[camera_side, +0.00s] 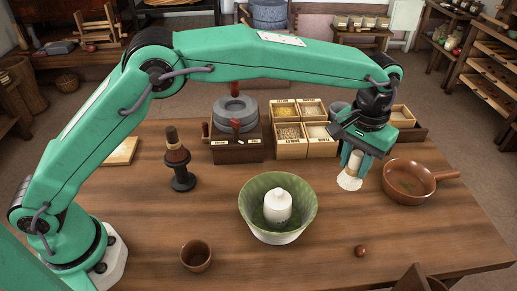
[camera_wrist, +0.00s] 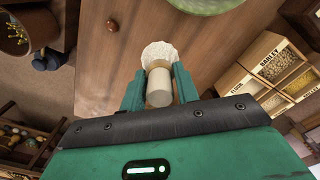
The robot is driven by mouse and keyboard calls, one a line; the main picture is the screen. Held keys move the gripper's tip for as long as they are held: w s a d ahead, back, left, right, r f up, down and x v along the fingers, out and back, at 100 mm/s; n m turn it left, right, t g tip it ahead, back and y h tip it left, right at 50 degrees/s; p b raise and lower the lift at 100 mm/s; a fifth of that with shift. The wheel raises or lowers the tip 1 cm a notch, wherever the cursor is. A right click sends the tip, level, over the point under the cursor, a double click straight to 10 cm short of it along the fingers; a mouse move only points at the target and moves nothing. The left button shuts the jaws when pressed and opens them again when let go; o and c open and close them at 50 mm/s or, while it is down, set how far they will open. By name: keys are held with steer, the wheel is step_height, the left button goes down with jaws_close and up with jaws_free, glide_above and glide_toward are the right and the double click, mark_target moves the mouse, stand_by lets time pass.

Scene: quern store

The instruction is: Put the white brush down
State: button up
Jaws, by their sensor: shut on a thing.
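The white brush (camera_side: 349,182) has a pale cylindrical handle and a white bristle end. In the side view it hangs bristles down from my gripper (camera_side: 356,160), over the right part of the wooden table (camera_side: 335,240). In the wrist view, the two green fingers of my gripper (camera_wrist: 158,88) are shut on the brush's handle (camera_wrist: 159,87), and the white bristles (camera_wrist: 159,53) stick out past the fingertips. The brush seems to be above the tabletop; I cannot tell the exact gap.
A brown pan (camera_side: 405,190) is close on the right. Grain boxes (camera_side: 290,153) and a quern (camera_side: 237,145) stand behind. A small brown ball (camera_side: 360,251) lies in front; bare table surrounds it.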

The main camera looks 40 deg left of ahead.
mark_target(356, 152)
step_height(356, 152, up, 2)
steer(key=shift+r, duration=0.1)
steer(key=shift+w+a+r, duration=0.1)
steer(key=shift+a+r, duration=0.15)
steer(key=shift+r, duration=0.65)
steer(key=w+a+n, duration=0.2)
steer(key=a+n, duration=0.8)
steer(key=a, duration=1.7)
steer(key=s+a+n, duration=0.4)
steer(key=s+a, duration=0.1)
steer(key=a, duration=0.4)
steer(key=s+a+n, duration=0.5)
steer(key=a, duration=0.4)
steer(key=shift+w+a+f, duration=0.1)
steer(key=shift+a+f, duration=1.9)
steer(key=shift+f, duration=0.7)
steer(key=shift+w+a+f, duration=0.1)
steer(key=shift+a+f, duration=1.85)
steer(key=shift+f, duration=0.8)
steer(key=shift+w+a+f, duration=0.1)
steer(key=shift+a+f, duration=1.9)
steer(key=shift+f, duration=0.7)
steer(key=shift+f, duration=0.15)
